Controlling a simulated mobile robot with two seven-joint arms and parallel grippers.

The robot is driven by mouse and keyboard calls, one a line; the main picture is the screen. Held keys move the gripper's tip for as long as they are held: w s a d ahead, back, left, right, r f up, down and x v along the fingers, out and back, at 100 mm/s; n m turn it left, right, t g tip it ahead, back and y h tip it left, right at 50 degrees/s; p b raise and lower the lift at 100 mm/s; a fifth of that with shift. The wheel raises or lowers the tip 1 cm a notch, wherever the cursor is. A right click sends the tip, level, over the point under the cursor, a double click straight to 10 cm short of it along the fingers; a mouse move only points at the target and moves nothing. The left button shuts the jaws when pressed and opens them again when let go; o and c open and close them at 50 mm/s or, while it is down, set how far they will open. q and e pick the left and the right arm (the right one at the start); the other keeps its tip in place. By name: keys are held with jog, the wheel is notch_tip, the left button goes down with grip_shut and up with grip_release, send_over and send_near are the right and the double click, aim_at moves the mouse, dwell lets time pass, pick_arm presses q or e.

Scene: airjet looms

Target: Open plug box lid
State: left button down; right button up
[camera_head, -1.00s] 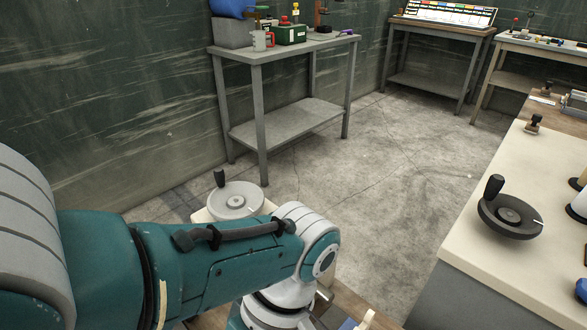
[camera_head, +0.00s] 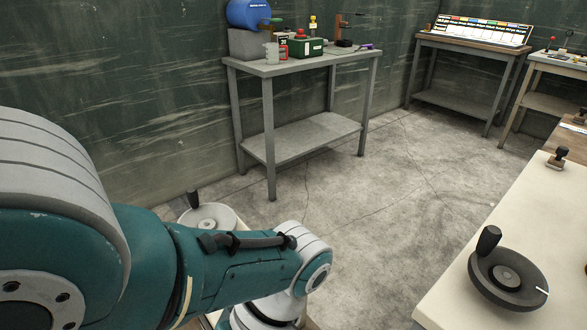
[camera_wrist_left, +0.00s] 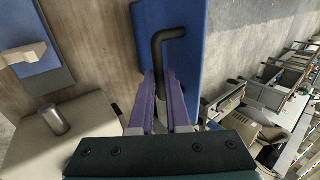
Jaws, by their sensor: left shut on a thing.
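In the left wrist view, the purple fingers of my left gripper (camera_wrist_left: 161,78) are closed around a black bent rod (camera_wrist_left: 157,56). The rod lies in front of a blue panel (camera_wrist_left: 197,55). I cannot tell whether this panel is the plug box lid, or how the rod joins it. No plug box can be made out clearly in the head view. There my left arm comes in from the left, and its gripper is hidden below the wrist. My right gripper is in neither view.
A pale bench with a black handwheel (camera_head: 508,275) stands at the right. A pale handwheel (camera_head: 209,216) is behind my arm. A grey metal table (camera_head: 300,62) holding a blue drum (camera_head: 248,14) stands by the wall. The floor between is open.

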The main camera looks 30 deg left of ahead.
pick_arm(q)
jog(key=shift+w+d+f+b, duration=0.25)
jog(key=shift+w+f+b, duration=0.15)
jog(key=shift+w+b, duration=0.1)
jog(key=c, duration=1)
grip_release()
jog(key=shift+d, duration=0.15)
jog(key=shift+c, duration=0.2)
jog(key=shift+o, duration=0.8)
jog(key=p+v, duration=0.1)
jog(key=v, duration=0.9)
jog(key=shift+p, duration=0.3)
